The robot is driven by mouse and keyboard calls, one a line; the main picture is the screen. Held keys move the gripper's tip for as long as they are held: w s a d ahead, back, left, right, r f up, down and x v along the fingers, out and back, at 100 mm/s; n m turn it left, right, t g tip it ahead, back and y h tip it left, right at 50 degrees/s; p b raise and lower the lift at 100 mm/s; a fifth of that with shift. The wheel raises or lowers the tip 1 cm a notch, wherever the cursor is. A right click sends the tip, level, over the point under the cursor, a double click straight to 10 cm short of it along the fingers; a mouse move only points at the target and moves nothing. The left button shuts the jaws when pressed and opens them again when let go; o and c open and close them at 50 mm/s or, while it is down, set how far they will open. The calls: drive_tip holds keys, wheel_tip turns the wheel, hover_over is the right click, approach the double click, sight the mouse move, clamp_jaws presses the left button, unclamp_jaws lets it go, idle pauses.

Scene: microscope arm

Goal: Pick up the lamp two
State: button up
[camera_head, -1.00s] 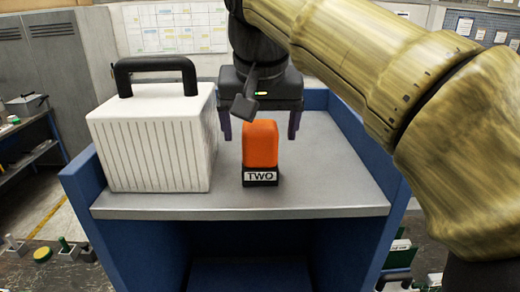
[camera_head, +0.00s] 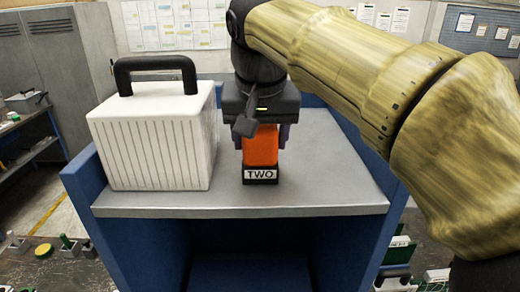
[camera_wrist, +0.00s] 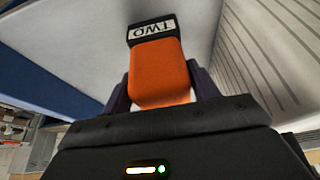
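The lamp two is an orange block-shaped lamp (camera_head: 261,150) on a black base with a white label reading TWO (camera_head: 261,174). It stands upright on the grey top of the blue cabinet (camera_head: 240,201). My gripper (camera_head: 263,140) is over the lamp from above, with its dark fingers on the lamp's left and right sides. In the wrist view the lamp (camera_wrist: 160,72) stands between the two fingers (camera_wrist: 163,90), its base beyond the fingertips. The fingers are apart; contact with the lamp's sides is hard to make out.
A white ribbed case (camera_head: 152,140) with a black handle stands close left of the lamp. The cabinet has raised blue side walls (camera_head: 82,185). The grey surface to the right of the lamp (camera_head: 335,180) is clear.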

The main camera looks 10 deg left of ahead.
drive_tip(key=c, duration=0.5)
drive_tip(key=shift+r, duration=0.1)
drive_tip(key=shift+r+p, duration=0.7)
drive_tip(key=shift+r, duration=4.2)
